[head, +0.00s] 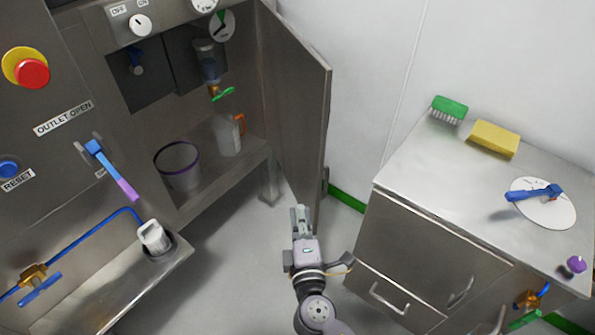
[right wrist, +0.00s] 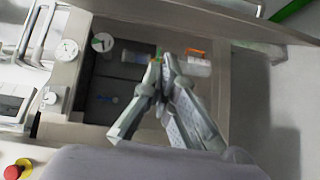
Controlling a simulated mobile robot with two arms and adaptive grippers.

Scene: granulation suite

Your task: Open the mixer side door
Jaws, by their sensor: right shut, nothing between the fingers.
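The mixer side door (head: 298,95) is a tall grey metal panel. It stands swung out from the cabinet front, and the inside of the cabinet (head: 185,105) is exposed. My right gripper (head: 300,212) is near the door's lower free edge, with its fingers together and empty. I cannot tell whether it touches the door. In the right wrist view the shut fingertips (right wrist: 164,60) point toward the open compartment (right wrist: 118,85). My left gripper is in neither view.
A purple-rimmed container (head: 178,168) and an orange-capped bottle (head: 228,135) stand inside the cabinet. A steel drawer cabinet (head: 430,250) at right carries a green brush (head: 449,109), a yellow sponge (head: 493,139) and a white disc (head: 545,208). Floor between is clear.

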